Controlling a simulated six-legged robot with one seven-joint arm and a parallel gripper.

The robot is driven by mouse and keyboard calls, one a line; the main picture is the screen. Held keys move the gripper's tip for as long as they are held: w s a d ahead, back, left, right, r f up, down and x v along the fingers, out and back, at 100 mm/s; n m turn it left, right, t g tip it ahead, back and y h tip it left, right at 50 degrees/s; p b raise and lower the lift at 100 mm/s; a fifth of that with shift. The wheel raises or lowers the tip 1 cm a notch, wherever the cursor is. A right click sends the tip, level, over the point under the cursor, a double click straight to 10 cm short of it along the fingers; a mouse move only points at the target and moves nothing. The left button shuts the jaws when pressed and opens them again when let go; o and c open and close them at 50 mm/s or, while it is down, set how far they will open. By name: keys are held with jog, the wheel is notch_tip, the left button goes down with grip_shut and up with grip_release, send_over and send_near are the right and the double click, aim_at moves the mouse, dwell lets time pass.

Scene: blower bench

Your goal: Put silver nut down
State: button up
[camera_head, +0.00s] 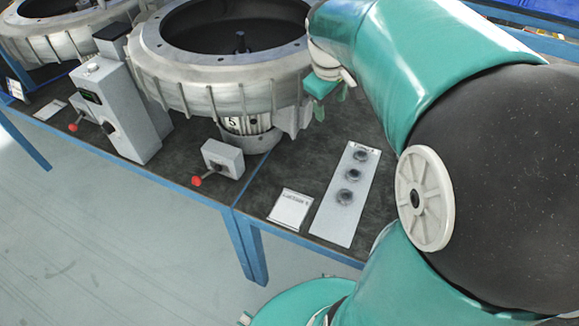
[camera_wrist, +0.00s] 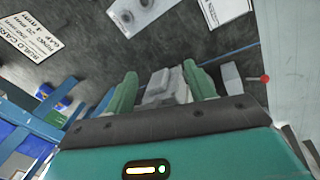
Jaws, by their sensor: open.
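A pale plate (camera_head: 346,194) lies on the dark bench top with three small dark-grey round pieces in a row on it. Part of this plate (camera_wrist: 157,6) shows at the top of the wrist view, with two round pieces. They may be nuts; I cannot tell which, if any, is the silver nut. My gripper (camera_head: 331,104) is beside the large blower's rim, above the bench and beyond the plate. In the wrist view my gripper (camera_wrist: 160,72) has its two green fingers apart. Grey blocky shapes show between and beyond them; I see nothing clearly held.
A big grey blower (camera_head: 215,85) stands left of my gripper. A grey box with a red-knobbed lever (camera_head: 222,158) sits in front of it. A white label card (camera_head: 290,208) lies left of the plate. Blue bench edges (camera_head: 250,232) border open floor.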

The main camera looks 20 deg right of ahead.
jog(key=s+a+r+m+t+y, duration=0.1)
jog(key=s+a+m+t+y, duration=0.1)
jog(key=s+a, duration=1.2)
jog(key=a+m+t, duration=0.1)
jog(key=a+m, duration=0.1)
jog(key=shift+s+a+t, duration=0.25)
jog(key=shift+a+t, duration=0.05)
jog(key=c, duration=0.4)
jog(key=shift+s+a, duration=0.1)
jog(key=shift+s, duration=0.05)
